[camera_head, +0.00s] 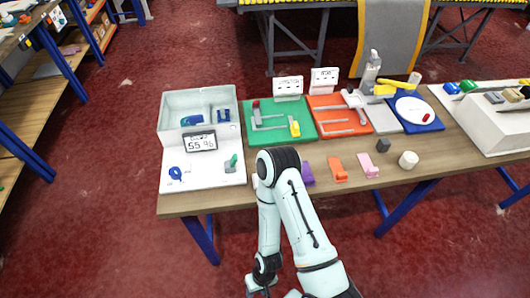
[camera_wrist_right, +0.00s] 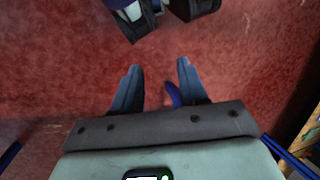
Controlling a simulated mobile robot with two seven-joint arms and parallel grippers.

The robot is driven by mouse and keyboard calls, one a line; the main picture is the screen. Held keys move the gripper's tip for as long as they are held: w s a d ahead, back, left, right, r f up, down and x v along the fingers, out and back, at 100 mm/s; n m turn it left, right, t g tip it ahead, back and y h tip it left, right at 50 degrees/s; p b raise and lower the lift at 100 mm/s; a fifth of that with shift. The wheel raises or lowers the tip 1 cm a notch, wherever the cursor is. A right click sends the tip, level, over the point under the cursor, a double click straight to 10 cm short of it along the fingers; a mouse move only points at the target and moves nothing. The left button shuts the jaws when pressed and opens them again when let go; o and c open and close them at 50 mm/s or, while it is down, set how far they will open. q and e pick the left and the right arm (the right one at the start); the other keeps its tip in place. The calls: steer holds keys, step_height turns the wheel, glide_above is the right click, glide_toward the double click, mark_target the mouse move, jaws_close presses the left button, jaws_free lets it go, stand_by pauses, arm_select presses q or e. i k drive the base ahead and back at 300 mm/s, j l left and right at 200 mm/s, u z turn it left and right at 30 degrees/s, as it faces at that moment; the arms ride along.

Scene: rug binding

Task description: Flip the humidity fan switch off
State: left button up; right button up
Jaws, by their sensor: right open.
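A white box (camera_head: 170,135) with a display (camera_head: 200,142) reading about 55 % stands at the left end of the table. On its front panel are a green lever switch on a grey base (camera_head: 231,164) at the right and a blue knob (camera_head: 176,173) at the left. The lever's tip points up in the picture; its label is too small to read. My right gripper (camera_wrist_right: 158,65) is open and empty over the red floor in the right wrist view. In the head view its arm folds down, with the wrist below the table's front edge, well away from the switch. My left gripper is not in view.
The wooden table (camera_head: 205,203) also holds a green tray (camera_head: 265,133), an orange tray (camera_head: 325,129), a blue tray (camera_head: 425,126), and small purple, orange and pink pieces near the front edge. My right elbow overlaps the table edge right of the panel. Shelving (camera_head: 70,110) stands left.

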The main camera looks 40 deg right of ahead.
mark_target(234, 160)
steer(key=l+z, duration=0.2)
steer(key=z, duration=0.95)
steer(key=i+j, duration=0.05)
